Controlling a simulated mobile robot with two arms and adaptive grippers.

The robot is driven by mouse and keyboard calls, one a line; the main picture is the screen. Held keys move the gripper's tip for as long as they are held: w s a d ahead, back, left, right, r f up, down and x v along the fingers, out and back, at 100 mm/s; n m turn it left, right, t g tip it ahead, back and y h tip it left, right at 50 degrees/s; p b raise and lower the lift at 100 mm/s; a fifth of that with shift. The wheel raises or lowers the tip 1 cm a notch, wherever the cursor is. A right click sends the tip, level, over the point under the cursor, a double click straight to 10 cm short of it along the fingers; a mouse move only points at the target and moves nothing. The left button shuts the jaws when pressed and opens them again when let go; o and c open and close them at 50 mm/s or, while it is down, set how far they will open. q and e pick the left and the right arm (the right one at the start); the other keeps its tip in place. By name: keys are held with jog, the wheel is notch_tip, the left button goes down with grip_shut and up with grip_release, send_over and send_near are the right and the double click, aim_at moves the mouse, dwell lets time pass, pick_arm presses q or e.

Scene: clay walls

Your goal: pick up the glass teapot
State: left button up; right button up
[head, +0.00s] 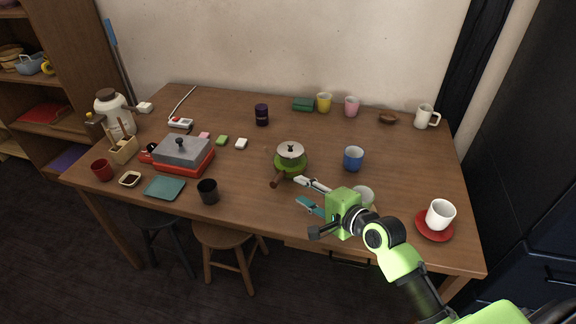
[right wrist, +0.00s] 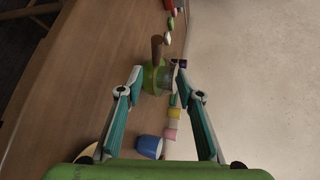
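The only teapot-like thing near my gripper is a green pot (head: 291,165) with a pale lid and a brown side handle, upright near the middle of the table. I cannot tell whether it is glass. My right gripper (head: 302,191) is open, just in front and to the right of the pot, above the table. In the right wrist view the pot (right wrist: 154,78) shows beyond the fingertips, between the two fingers of the gripper (right wrist: 168,84), with its handle pointing up. No contact is visible. My left gripper is in neither view.
A white cup (head: 365,195) stands partly behind my right gripper. A blue mug (head: 353,158) is right of the pot, and a black cup (head: 208,192) is to its left. A white cup on a red saucer (head: 434,236) stands near the right arm.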

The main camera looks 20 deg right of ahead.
aim_at(281, 179)
jog(key=x, duration=0.8)
jog(key=shift+f, duration=0.15)
jog(key=shift+f+b+x, duration=0.2)
jog(key=shift+b+x, duration=0.05)
jog(key=shift+x, duration=1.05)
jog(key=shift+f+b+x, duration=0.15)
jog(key=shift+b+x, duration=0.05)
jog(key=shift+x, duration=1.05)
jog(key=shift+d, duration=0.15)
jog(key=shift+s, duration=0.1)
grip_shut()
jog(key=shift+r, duration=0.15)
